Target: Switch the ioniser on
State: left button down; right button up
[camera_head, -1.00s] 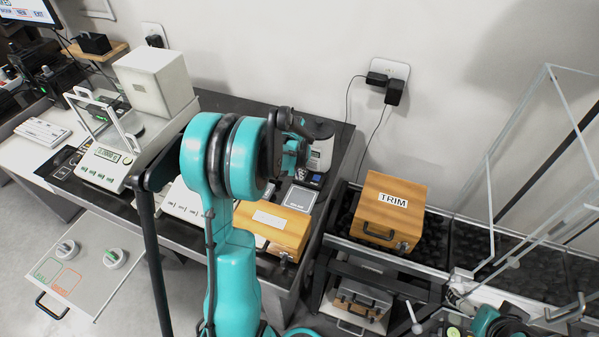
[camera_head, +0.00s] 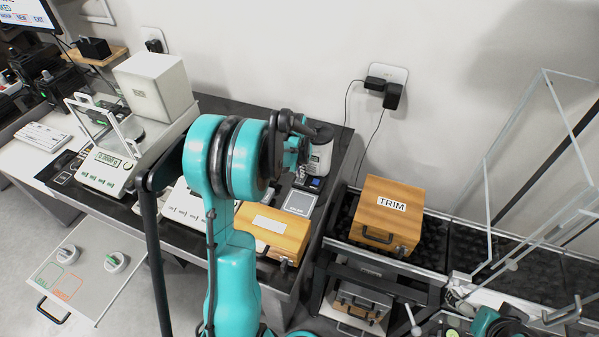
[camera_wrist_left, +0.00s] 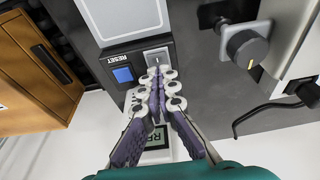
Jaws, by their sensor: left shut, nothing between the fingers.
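A small device with a white body and black top, likely the ioniser (camera_head: 320,155), stands at the right end of the dark table in the head view. In the left wrist view its dark panel carries a blue button (camera_wrist_left: 123,75) beside the word RESET and a grey switch (camera_wrist_left: 157,56). My left gripper (camera_wrist_left: 155,76) is shut and empty, its fingertips at the lower edge of the grey switch. I cannot tell whether they touch it. The fingers hide part of the panel and a label below. In the head view my left gripper (camera_head: 302,172) is small beside the device.
A wooden box (camera_head: 274,232) lies in front of the device. A wooden TRIM box (camera_head: 386,214) stands to the right, and a clear-walled frame (camera_head: 487,185) farther right. A balance (camera_head: 105,168) is at the left. A dark knob (camera_wrist_left: 245,48) is close right of my fingers.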

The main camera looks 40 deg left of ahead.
aim_at(300, 181)
pick_arm(q)
jog(key=p+v, duration=0.2)
jog(key=v, duration=0.2)
jog(key=shift+w+r, duration=0.1)
jog(key=shift+r, duration=0.1)
jog(key=s+r+p, duration=0.2)
jog(key=s+r, duration=0.2)
jog(key=r, duration=0.3)
jog(key=shift+s+d+r+p, duration=0.15)
jog(key=shift+d+r+p, duration=0.15)
jog(key=shift+d+p, duration=0.15)
jog(key=shift+d, duration=0.1)
jog(key=s+d+r+m+t, duration=0.1)
jog(key=s+d+r+t, duration=0.1)
jog(key=s+d, duration=0.5)
jog(key=s+d+r+m+t+b, duration=0.1)
jog(key=s+d+r+t, duration=0.1)
jog(key=s+d, duration=0.6)
jog(key=d+r, duration=0.1)
jog(key=d, duration=0.4)
jog(key=shift+s+r+m+t+h, duration=0.2)
jog(key=shift+m+t+h, duration=0.1)
